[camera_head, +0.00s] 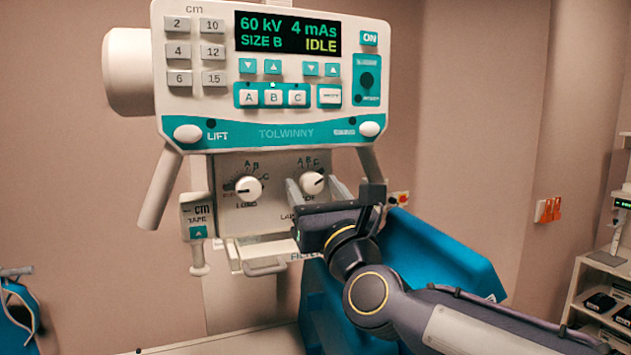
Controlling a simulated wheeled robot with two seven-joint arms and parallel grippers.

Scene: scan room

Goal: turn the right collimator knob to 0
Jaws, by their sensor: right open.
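The right collimator knob (311,184) is a round white dial on the panel below the console. Letters A, B and C arc above it, and its dark pointer mark seems to face right; the rest of its scale is covered. My right gripper (317,186) is open, with one grey finger on each side of the knob. I cannot tell whether the fingers touch it. The left collimator knob (249,188) is a similar white dial with its pointer to the left. My left gripper is not in view.
The console (285,133) with buttons and a screen reading 60 kV, 4 mAs, SIZE B, IDLE overhangs the knobs. A tape box (198,211) hangs at left. A tray handle (266,268) juts out below. A blue chair (440,255) stands behind my right arm.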

